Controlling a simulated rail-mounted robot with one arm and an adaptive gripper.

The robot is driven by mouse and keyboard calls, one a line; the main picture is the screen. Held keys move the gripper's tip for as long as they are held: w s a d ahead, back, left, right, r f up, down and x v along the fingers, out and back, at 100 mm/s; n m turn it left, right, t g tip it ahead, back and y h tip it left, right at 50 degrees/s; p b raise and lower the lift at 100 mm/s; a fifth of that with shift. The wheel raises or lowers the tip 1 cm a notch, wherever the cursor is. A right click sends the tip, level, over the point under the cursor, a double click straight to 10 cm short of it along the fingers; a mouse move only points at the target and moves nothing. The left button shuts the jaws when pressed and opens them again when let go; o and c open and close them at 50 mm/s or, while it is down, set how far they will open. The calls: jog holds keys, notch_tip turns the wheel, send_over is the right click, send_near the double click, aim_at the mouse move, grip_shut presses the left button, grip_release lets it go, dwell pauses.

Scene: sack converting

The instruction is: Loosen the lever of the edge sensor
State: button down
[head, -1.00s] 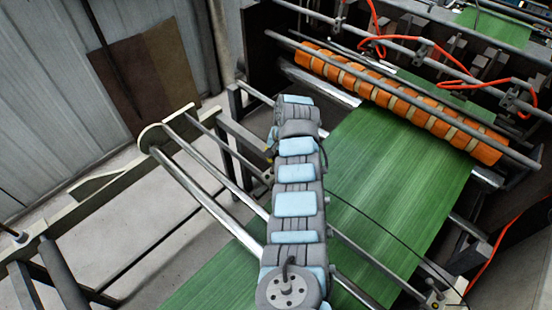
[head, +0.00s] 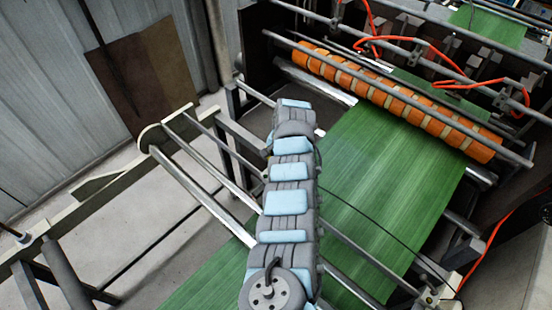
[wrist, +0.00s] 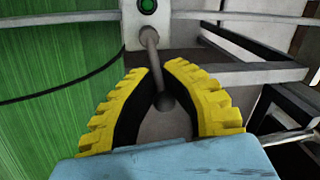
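In the wrist view the edge sensor's pale block (wrist: 148,22) sits on a horizontal bar and bears a round green light. A grey lever (wrist: 151,48) comes down from the block and ends in a dark rounded knob (wrist: 164,101). My gripper (wrist: 158,67) has its two yellow, black-lined fingers on either side of the lever, with the knob between them. The fingertips are close to the shaft; whether they touch it I cannot tell. In the head view my arm hides the gripper and the lever.
A green web (head: 385,185) runs under an orange banded roller (head: 395,95). Steel rollers (head: 205,195) lie left of my arm. A thin black cable (head: 365,228) crosses the web.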

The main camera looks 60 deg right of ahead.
jog(key=c, duration=1)
grip_release()
jog(key=shift+o, duration=0.2)
notch_tip(320, 180, up, 12)
jog(key=s, duration=0.2)
jog(key=shift+f, duration=0.1)
